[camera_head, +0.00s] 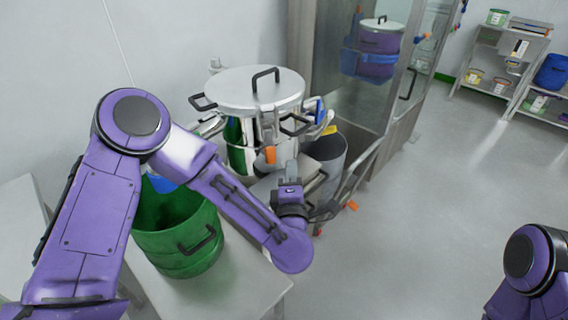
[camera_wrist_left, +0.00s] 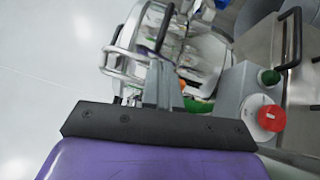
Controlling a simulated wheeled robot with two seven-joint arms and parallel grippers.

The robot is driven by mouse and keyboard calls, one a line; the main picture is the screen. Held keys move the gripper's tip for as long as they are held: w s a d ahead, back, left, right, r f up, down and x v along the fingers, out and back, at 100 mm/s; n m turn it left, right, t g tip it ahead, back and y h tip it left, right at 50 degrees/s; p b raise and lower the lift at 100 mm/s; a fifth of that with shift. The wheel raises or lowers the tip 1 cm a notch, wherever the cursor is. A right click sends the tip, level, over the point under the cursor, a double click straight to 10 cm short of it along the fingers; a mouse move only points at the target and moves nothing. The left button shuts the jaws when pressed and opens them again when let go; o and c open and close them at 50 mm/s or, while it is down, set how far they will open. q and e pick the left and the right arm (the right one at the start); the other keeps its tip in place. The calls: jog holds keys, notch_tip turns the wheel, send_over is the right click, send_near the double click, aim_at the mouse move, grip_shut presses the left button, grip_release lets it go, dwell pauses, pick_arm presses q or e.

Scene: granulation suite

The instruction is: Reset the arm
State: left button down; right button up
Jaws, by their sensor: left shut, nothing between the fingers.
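My left arm is purple and bends across the left and middle of the head view. Its gripper (camera_head: 291,172) points away from me, in front of the steel vessel (camera_head: 240,92) with a black-handled lid. In the left wrist view the two grey fingers of the gripper (camera_wrist_left: 163,80) are together with nothing between them. They overlap the vessel's frame in the picture; I cannot tell how far apart they are. Of my right arm, only a purple part shows at the lower right of the head view; its gripper is out of view.
A green bucket (camera_head: 176,238) stands on a light table (camera_head: 235,285) below my left arm. A grey bin (camera_head: 330,158) is beside the vessel. A glass-fronted steel cabinet (camera_head: 340,90) stands behind. Shelves (camera_head: 497,62) are at the far right. The floor (camera_head: 450,200) at right is clear.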

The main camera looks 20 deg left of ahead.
pick_arm(q)
jog(key=s+f+m+g+h, duration=0.2)
jog(key=s+f+m, duration=0.2)
jog(key=f, duration=0.3)
jog(key=s+f+m+g+h+p, duration=0.1)
jog(key=s+f+m+g+h, duration=0.2)
jog(key=f, duration=0.4)
jog(key=s+f+m+g+h, duration=0.1)
jog(key=s+f+m+g, duration=0.1)
jog(key=s+f+m, duration=0.3)
jog(key=s+a+f+m+g+y+p, duration=0.1)
jog(key=s+a+f+g, duration=0.1)
jog(key=s+a, duration=0.3)
jog(key=s+a+f+m+g+y+p, duration=0.1)
jog(key=s+a+f+g, duration=0.2)
jog(key=s, duration=0.5)
jog(key=s+a+f+m+g+y, duration=0.1)
jog(key=s+a+f+m+g, duration=0.1)
jog(key=s+a+f, duration=0.3)
jog(key=shift+s+a+f+g+p, duration=0.1)
jog(key=shift+s+a+g+p, duration=0.4)
jog(key=shift+s+a, duration=0.7)
jog(key=shift+s+d, duration=0.1)
jog(key=shift+d, duration=0.05)
